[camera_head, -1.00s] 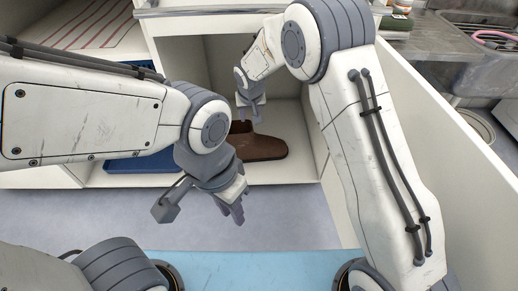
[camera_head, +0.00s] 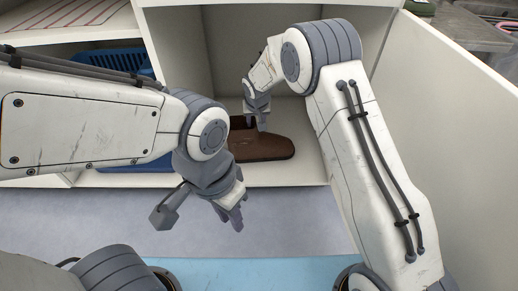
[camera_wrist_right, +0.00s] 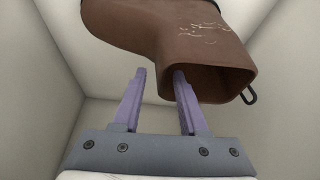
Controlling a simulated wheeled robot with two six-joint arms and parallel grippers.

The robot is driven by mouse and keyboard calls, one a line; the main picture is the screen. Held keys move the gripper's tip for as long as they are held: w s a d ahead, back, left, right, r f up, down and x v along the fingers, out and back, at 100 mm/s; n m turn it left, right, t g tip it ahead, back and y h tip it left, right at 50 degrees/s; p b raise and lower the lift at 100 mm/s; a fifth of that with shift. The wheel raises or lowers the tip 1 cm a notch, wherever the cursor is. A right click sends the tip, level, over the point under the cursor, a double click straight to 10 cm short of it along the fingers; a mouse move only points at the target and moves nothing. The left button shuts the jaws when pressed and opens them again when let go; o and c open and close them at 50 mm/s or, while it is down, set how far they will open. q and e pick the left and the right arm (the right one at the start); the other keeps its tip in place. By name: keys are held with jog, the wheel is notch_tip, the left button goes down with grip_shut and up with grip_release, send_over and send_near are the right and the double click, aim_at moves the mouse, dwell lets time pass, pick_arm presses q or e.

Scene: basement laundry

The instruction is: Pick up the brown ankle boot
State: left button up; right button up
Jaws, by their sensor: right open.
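The brown ankle boot (camera_head: 270,147) lies on the floor of an open white cubby, partly hidden behind my arms. In the right wrist view the boot (camera_wrist_right: 165,35) fills the upper middle, its open shaft and dark pull loop towards the lower right. My right gripper (camera_head: 256,126) is inside the cubby at the boot's shaft end. Its jaws (camera_wrist_right: 158,72) are open, the right fingertip overlapping the shaft's rim and the left one beside the shaft; I cannot tell whether they touch. My left gripper (camera_head: 234,218) hangs in front of the cubby, clear of the boot; its jaw opening is unclear.
The cubby's side walls and back enclose my right gripper, and a tall white panel (camera_head: 455,140) stands at the right. A blue basket (camera_head: 112,62) sits on the left, mostly behind my left arm. Grey floor (camera_head: 290,220) in front is clear.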

jog(key=shift+w+a+f, duration=0.2)
jog(key=shift+a+f, duration=0.05)
jog(key=shift+f, duration=0.25)
jog(key=shift+d, duration=0.2)
grip_shut()
jog(key=shift+a+r, duration=0.1)
jog(key=shift+r, duration=0.05)
dwell(0.7)
